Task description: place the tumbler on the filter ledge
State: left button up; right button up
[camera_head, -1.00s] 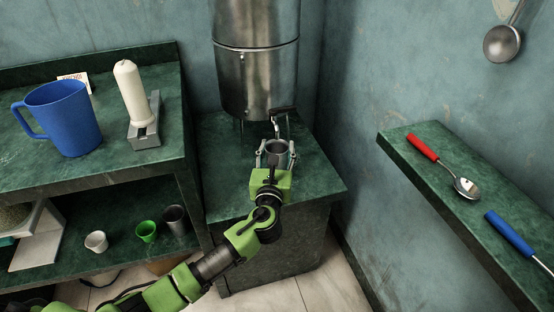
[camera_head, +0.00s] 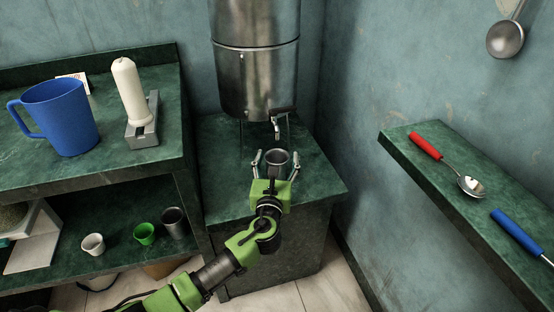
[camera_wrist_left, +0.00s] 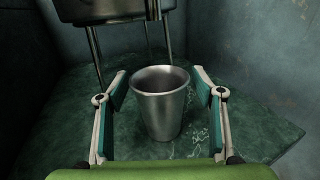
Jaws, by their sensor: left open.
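The metal tumbler (camera_head: 277,161) stands upright on the green filter ledge (camera_head: 316,178), in front of and below the steel filter tank (camera_head: 256,75). In the left wrist view the tumbler (camera_wrist_left: 160,103) stands between the spread fingers, with a gap on each side. My left gripper (camera_head: 275,164) is open around the tumbler from the near side and does not appear to touch it. My right gripper is not in view.
The tank's tap (camera_head: 278,128) hangs just behind the tumbler. A shelf unit at left holds a blue jug (camera_head: 62,118), a candle (camera_head: 133,92) and several cups. A wall shelf (camera_head: 440,137) at right carries utensils.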

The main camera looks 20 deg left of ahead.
pick_arm(q)
jog(key=shift+s+r, duration=0.1)
jog(key=shift+r, duration=0.1)
jog(key=s, duration=0.2)
jog(key=s+d+p, duration=0.1)
jog(key=s, duration=0.1)
jog(key=shift+s, duration=0.2)
jog(key=s+d+p, duration=0.1)
jog(key=s, duration=0.6)
jog(key=shift+d, duration=0.2)
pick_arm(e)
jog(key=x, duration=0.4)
